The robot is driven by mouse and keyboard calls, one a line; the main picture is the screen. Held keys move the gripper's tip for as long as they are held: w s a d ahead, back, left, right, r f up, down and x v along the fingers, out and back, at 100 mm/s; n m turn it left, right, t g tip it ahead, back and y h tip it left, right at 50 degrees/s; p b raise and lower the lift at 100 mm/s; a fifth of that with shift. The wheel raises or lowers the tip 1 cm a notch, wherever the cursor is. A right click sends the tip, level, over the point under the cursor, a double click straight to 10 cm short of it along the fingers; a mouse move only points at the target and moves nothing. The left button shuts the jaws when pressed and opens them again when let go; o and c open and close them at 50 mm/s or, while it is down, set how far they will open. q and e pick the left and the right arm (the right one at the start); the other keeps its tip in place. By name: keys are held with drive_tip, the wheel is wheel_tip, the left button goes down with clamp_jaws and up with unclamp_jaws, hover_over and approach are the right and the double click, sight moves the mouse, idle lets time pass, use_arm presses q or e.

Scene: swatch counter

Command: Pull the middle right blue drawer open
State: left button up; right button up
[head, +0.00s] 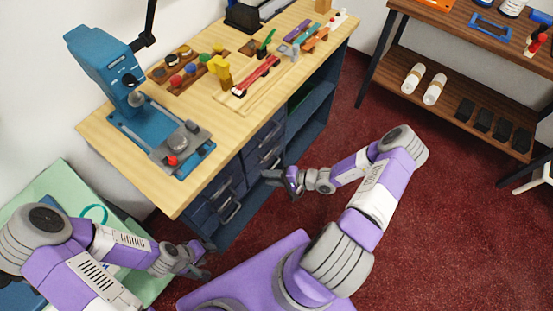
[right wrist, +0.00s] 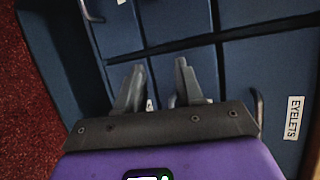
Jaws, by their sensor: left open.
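The blue drawers (head: 262,146) are set in the front of the counter in two columns, with grey bar handles, and look shut. The middle right drawer is in the right column, and my right gripper (head: 277,178) is in front of that column, partly covering it. In the right wrist view my right gripper (right wrist: 158,78) has its two fingers apart, pointing at a blue drawer front (right wrist: 175,40). Nothing clear shows between the fingers; whether they touch a handle I cannot tell. My left gripper (head: 203,264) is low by the counter's near corner, open and empty.
The wooden counter top (head: 130,158) holds a blue press (head: 112,75), trays and small tools. A drawer labelled EYELETS (right wrist: 293,118) shows at right in the wrist view. A shelf unit (head: 450,75) stands at the back right. Red carpet (head: 450,235) is free at right.

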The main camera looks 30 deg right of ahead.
drive_tip(key=w+d+f+m+t+h+b, duration=0.1)
drive_tip(key=w+d+m+t+h, duration=0.25)
drive_tip(key=d, duration=0.65)
drive_tip(key=w+a+f+n+t+b, duration=0.1)
drive_tip(key=w+a+b, duration=0.1)
drive_tip(key=w, duration=0.3)
drive_tip(key=shift+w+a+f, duration=0.2)
drive_tip(key=shift+w, duration=0.2)
drive_tip(key=shift+h, duration=0.25)
drive_tip(key=shift+c, duration=0.3)
clamp_jaws()
